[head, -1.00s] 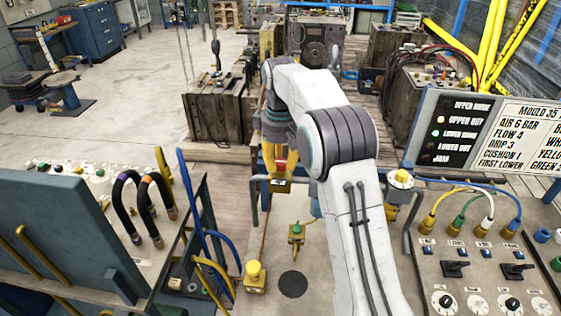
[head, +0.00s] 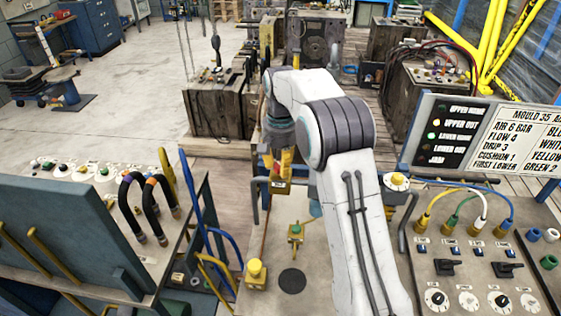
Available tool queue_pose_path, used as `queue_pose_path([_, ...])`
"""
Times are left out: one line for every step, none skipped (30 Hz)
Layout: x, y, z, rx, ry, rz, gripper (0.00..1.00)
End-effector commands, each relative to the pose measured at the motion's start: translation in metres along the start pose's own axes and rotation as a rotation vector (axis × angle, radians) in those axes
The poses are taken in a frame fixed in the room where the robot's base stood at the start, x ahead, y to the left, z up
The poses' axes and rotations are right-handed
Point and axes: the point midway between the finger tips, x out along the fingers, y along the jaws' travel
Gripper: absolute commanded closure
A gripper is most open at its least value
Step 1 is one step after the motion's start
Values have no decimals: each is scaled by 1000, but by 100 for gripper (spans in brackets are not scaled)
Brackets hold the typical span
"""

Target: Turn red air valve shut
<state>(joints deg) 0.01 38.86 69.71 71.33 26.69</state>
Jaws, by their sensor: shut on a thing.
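My white arm reaches forward from the bottom of the head view and bends down to my gripper (head: 279,158). Its fingers are small and partly hidden by the dark wrist. They are shut on a small red and yellow part, apparently the red air valve (head: 287,160), just above a yellow labelled block (head: 280,187). The valve's body and exact handle angle are hard to make out.
A panel with switches and dials (head: 480,265) is at right, under a sign board (head: 480,135).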

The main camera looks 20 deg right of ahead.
Motion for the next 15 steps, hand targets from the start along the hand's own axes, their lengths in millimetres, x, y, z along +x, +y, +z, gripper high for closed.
queue_pose_path([1,1,2,45,-8,4,100])
queue_pose_path([2,1,2,73,-9,5,100])
queue_pose_path([2,1,2,111,-9,5,100])
queue_pose_path([2,1,2,140,-8,5,100])
queue_pose_path([2,1,2,168,-8,5,100])
queue_pose_path([2,1,2,206,-8,5,100])
queue_pose_path([2,1,2,234,-8,5,100])
queue_pose_path([2,1,2,261,-8,5,100])
queue_pose_path([2,1,2,298,-8,6,100])
queue_pose_path([2,1,2,324,-8,6,100])
queue_pose_path([2,1,2,351,-8,6,100])
queue_pose_path([3,1,2,385,-8,6,100])
queue_pose_path([3,1,2,410,-9,7,100])
queue_pose_path([3,1,2,434,-9,7,100])
queue_pose_path([3,1,2,465,-9,7,100])
